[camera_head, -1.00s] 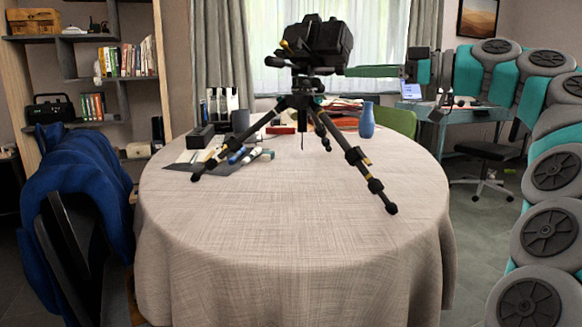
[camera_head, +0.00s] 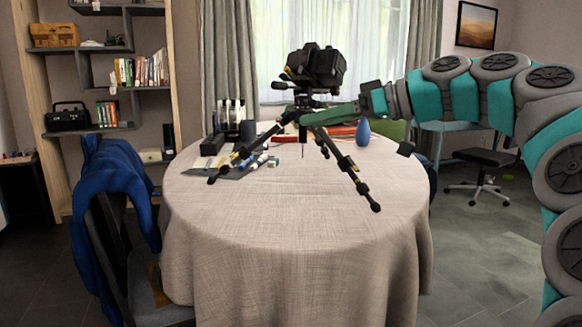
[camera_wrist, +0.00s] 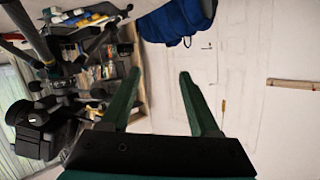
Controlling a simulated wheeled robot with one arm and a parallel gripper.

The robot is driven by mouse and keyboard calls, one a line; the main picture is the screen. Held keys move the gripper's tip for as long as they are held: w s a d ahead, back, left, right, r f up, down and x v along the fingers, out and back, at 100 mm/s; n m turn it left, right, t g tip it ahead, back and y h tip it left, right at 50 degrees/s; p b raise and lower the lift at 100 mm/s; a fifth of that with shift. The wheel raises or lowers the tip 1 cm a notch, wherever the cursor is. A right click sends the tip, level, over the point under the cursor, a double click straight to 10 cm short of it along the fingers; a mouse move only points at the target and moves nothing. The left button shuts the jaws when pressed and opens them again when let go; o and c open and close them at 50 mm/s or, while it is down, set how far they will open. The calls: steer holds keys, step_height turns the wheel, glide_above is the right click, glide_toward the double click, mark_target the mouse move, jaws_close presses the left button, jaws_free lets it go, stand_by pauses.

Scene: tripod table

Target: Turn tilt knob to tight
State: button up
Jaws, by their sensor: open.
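A black camera (camera_head: 314,66) sits on the head of a black tripod (camera_head: 350,170) that stands on the table (camera_head: 300,215). A dark handle or knob (camera_head: 281,85) sticks out left below the camera; I cannot tell which part is the tilt knob. My gripper (camera_head: 305,119) reaches in from the right, its green fingers just below the tripod head and overlapping the leg tops in the picture; contact cannot be told. In the wrist view the fingers (camera_wrist: 157,76) are apart with nothing between them. The camera (camera_wrist: 40,130) and tripod legs (camera_wrist: 35,35) are at the left there.
A blue vase (camera_head: 363,133) stands just below my gripper's base. Pens (camera_head: 258,160), dark boxes and a grey cup (camera_head: 248,131) are on the table's left. A blue-draped chair (camera_head: 112,190) is at left. The table's front is clear.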

steer(key=s+a+f+m+g+h+p, duration=0.2)
steer(key=s+a+f+h+p, duration=0.1)
steer(key=s+a+f, duration=0.3)
steer(key=shift+s+f+g, duration=0.4)
steer(key=shift+s+f, duration=0.3)
steer(key=shift+f, duration=0.1)
steer(key=shift+a, duration=0.1)
steer(key=s+f+m+g+h+p, duration=0.2)
steer(key=s+f+m+g+h, duration=0.15)
steer(key=s+f, duration=0.95)
steer(key=s+d+f+m+g+h+p, duration=0.1)
steer(key=s+d+f+m+h, duration=0.1)
steer(key=s+d+f, duration=0.4)
steer(key=s+d+f+m+g+h+p, duration=0.1)
steer(key=s+d+f+h, duration=0.3)
steer(key=s+f, duration=0.5)
steer(key=shift+s+d+f+m+h, duration=0.4)
steer(key=shift+s+d+m, duration=0.45)
steer(key=shift+s+d, duration=0.3)
steer(key=shift+a, duration=0.1)
